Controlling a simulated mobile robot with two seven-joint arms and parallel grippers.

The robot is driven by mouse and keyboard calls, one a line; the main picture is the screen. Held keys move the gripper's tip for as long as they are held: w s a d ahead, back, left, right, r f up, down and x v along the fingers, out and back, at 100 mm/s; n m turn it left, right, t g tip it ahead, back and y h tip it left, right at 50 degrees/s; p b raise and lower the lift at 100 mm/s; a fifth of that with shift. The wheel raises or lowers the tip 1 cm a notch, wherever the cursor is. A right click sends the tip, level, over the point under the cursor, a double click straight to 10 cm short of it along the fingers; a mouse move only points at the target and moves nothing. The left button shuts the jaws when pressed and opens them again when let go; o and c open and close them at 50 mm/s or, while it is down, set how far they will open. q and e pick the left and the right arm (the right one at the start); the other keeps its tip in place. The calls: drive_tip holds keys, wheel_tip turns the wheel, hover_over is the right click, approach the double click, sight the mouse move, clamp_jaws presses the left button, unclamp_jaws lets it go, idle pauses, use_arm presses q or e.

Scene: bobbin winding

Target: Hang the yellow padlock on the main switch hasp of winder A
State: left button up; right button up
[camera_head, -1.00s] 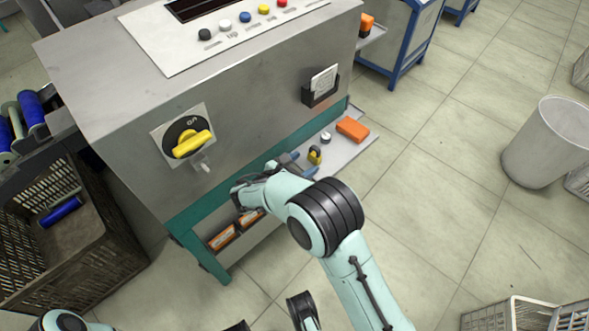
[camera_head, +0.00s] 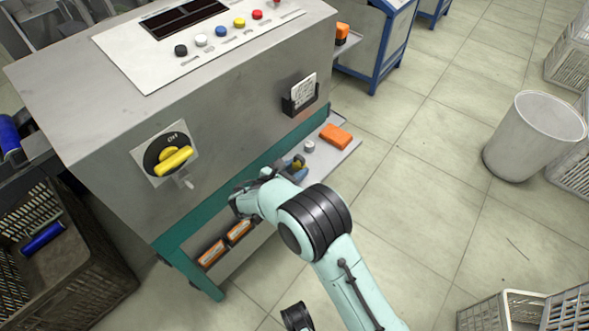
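The small yellow padlock (camera_head: 298,163) with a dark part is on the grey shelf at the lower right of the winder. My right gripper (camera_head: 292,169) reaches it from the left, with its bluish fingertips at or around the padlock; whether they touch it or have closed cannot be told. The main switch (camera_head: 174,161) is a yellow handle on a black dial on the winder's front, tilted, with "ON" lettering above. The small pale hasp (camera_head: 187,182) sticks out just below it, with nothing hanging on it. My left gripper is not in view.
The shelf (camera_head: 336,160) also holds an orange box (camera_head: 336,136) and a small round silver item (camera_head: 309,146). A black card holder (camera_head: 299,97) juts from the winder's front above. Orange boxes (camera_head: 211,252) sit on the lower level. A brown crate (camera_head: 95,255) stands left.

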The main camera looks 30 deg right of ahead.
drive_tip(key=shift+r+p, duration=2.05)
drive_tip(key=shift+r, duration=0.55)
drive_tip(key=shift+f, duration=0.1)
